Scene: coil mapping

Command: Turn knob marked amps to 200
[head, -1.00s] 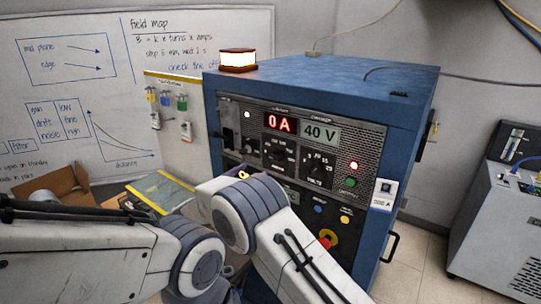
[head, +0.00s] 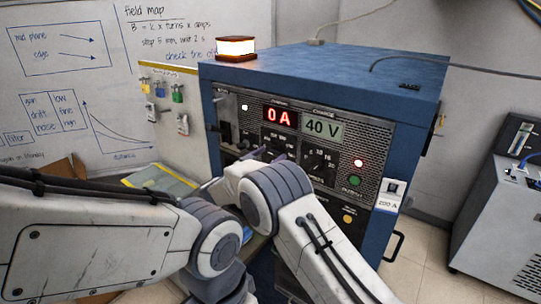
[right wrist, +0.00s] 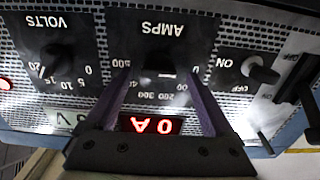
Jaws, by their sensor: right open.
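The AMPS knob (right wrist: 160,64) is a dark knob on a black dial plate, upside down in the right wrist view, with numbers around it including 200. My right gripper (right wrist: 160,78) is open, its two purple fingers on either side of the knob. I cannot tell whether they touch it, and the knob's pointing direction is unclear. The red display (head: 281,119) reads 0 A. In the head view my right gripper (head: 262,154) is small and partly hidden by my arm, low in front of the AMPS dial. My left gripper does not show.
The VOLTS knob (right wrist: 57,60) and an ON/OFF switch (right wrist: 258,70) flank the AMPS dial. The 40 V display (head: 323,129) is beside the red one. A grey machine (head: 500,220) stands at right.

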